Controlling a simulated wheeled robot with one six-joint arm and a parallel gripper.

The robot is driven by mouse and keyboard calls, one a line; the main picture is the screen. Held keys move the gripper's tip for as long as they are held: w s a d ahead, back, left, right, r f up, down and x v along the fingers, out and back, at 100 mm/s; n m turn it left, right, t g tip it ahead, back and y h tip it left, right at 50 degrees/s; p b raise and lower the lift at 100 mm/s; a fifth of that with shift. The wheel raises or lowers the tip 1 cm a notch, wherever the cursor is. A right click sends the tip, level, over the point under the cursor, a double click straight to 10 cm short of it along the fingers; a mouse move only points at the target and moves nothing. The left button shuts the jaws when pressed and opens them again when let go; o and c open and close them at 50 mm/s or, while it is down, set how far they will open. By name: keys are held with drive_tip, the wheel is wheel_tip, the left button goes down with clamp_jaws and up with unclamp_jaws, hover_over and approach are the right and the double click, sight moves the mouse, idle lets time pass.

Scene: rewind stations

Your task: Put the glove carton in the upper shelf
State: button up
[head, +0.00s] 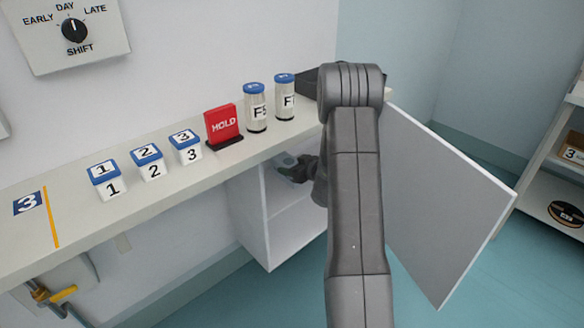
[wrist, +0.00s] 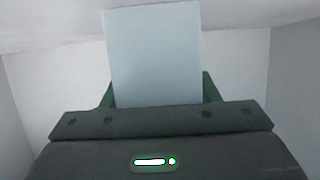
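A pale blue-white box, which looks like the glove carton (wrist: 153,50), stands between the green fingers of my gripper (wrist: 158,92) in the wrist view. The fingers press against both its sides. In the head view my gripper (head: 297,168) is inside the upper part of the open white cabinet (head: 258,228) below the counter, with a small pale part of the carton (head: 286,160) showing. A shelf board (head: 290,215) lies below the gripper. My arm hides much of the interior, and I cannot tell whether the carton touches the shelf.
The cabinet door (head: 440,190) stands open to the right. The counter (head: 75,222) above carries numbered blocks (head: 150,162), a red HOLD sign (head: 223,125) and two labelled jars (head: 256,108). White walls close in on both sides in the wrist view. Another shelf unit (head: 545,205) stands far right.

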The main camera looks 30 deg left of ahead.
drive_tip(key=o, duration=0.4)
drive_tip(key=shift+o, duration=0.2)
drive_tip(key=shift+r, duration=0.1)
drive_tip(key=shift+d+r, duration=0.15)
drive_tip(key=shift+r, duration=0.05)
drive_tip(key=p+v, duration=0.3)
drive_tip(key=v, duration=0.8)
drive_tip(key=shift+d, duration=0.3)
drive_tip(key=shift+s+r, duration=0.1)
drive_tip(key=shift+r, duration=0.05)
